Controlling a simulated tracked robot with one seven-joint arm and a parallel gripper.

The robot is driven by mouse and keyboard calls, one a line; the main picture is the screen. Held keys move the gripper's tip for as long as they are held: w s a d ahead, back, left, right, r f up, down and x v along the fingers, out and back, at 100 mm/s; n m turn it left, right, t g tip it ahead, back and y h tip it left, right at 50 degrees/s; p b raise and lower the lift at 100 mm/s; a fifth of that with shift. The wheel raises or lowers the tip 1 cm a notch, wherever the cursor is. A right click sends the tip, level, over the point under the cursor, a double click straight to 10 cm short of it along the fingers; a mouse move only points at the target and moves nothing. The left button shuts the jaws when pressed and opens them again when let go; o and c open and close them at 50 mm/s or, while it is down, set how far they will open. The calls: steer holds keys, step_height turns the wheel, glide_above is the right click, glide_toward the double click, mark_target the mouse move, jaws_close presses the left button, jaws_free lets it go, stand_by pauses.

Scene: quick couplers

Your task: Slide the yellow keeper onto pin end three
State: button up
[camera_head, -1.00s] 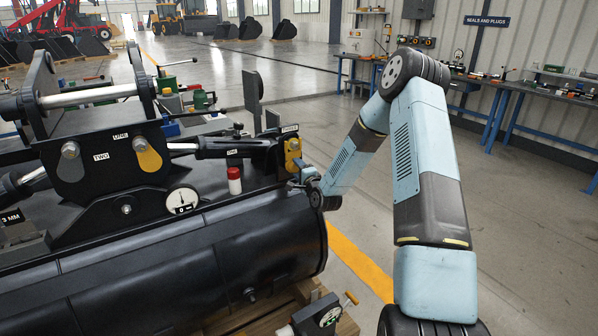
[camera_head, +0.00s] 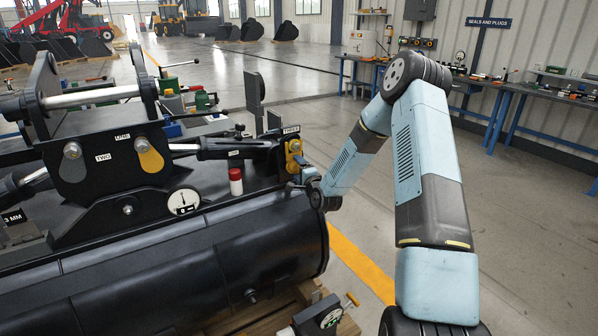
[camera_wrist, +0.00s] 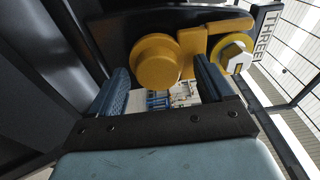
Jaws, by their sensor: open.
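The yellow keeper (camera_wrist: 205,42) is on a black plate with a "THREE" label in the wrist view. It has a thick round knob (camera_wrist: 157,62) at left and an arm reaching right towards pin end three (camera_wrist: 232,55), a pale hex-shaped end with a yellow ring around it. I cannot tell how far the keeper overlaps the pin end. My gripper (camera_wrist: 160,76) is open, its blue fingers on either side of the knob; contact cannot be told. In the head view the keeper (camera_head: 293,147) shows small beside my wrist, which hides my fingers.
The black coupler frame (camera_head: 95,185) with plates marked "ONE" and "TWO" stands at left. A red and white canister (camera_head: 236,182) stands left of the keeper. A large black cylinder (camera_head: 190,260) lies in front. Open floor lies to the right.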

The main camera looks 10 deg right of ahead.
steer(key=v, duration=1.3)
steer(key=shift+s, duration=0.4)
steer(key=s+r+n+g+h, duration=0.2)
steer(key=s+r+n+g, duration=0.3)
steer(key=r, duration=0.4)
steer(key=s+r+n+g+h, duration=0.25)
steer(key=s+r+n, duration=0.35)
steer(key=r, duration=0.4)
steer(key=s+r+n+g, duration=0.2)
steer(key=s+r, duration=0.2)
steer(key=s, duration=0.9)
steer(key=s+a+r+n+g, duration=0.1)
steer(key=s+r, duration=0.4)
steer(key=s, duration=0.9)
steer(key=shift+s+a+n+g+y, duration=0.25)
steer(key=shift+n+g+y, duration=0.1)
steer(key=shift+n+g, duration=0.5)
